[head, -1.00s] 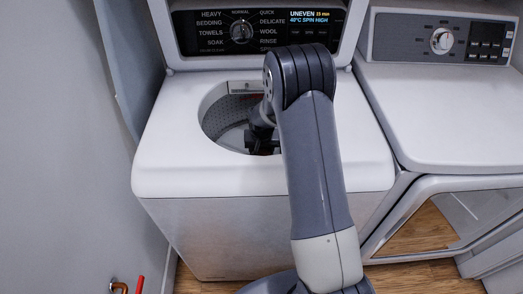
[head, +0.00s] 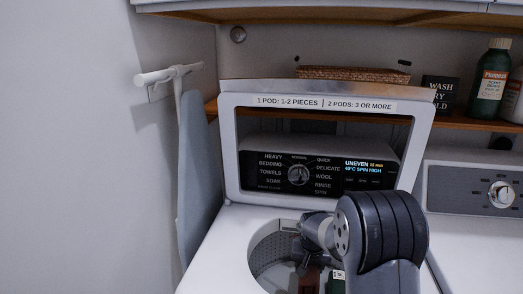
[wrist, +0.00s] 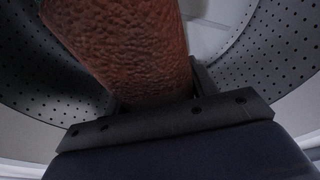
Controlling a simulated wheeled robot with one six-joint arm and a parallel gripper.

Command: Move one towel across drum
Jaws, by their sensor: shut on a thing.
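My gripper (wrist: 152,98) is shut on a reddish-brown, rough-textured towel (wrist: 130,45), which rises between the jaws in the wrist view. The perforated grey drum wall shows on both sides of it. In the head view my gripper (head: 308,264) is at the washer's round opening, with the brown towel (head: 308,282) partly showing below it. The drum (head: 268,262) is open at the top, and its lower part is cut off by the frame and hidden by my arm.
The washer lid (head: 228,150) stands open behind the opening. The washer panel (head: 330,174) reads "UNEVEN". A dryer (head: 475,235) stands at the right. A folded ironing board (head: 196,170) hangs on the left wall. A wooden shelf (head: 460,124) with bottles is behind.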

